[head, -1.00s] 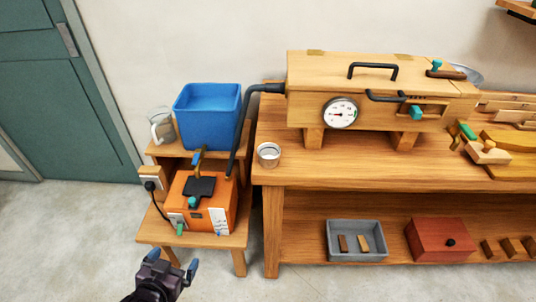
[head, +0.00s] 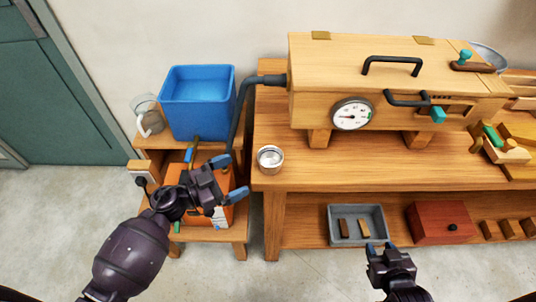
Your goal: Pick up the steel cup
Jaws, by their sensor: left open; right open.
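The steel cup (head: 270,159) stands upright on the left end of the wooden workbench (head: 340,171), near its front left corner. My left gripper (head: 232,178) is open and empty, left of the cup and in front of the orange box, with its blue fingertips pointing toward the cup. A clear gap shows between the fingertips and the cup. My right gripper (head: 384,252) is open and empty at the lower right, in front of the bench's lower shelf and well away from the cup.
A wooden steam box (head: 340,77) with a dial stands behind the cup on the right. A black hose (head: 239,115) runs down just left of the cup. A blue tank (head: 199,107) and glass jug (head: 148,120) stand on the side stand.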

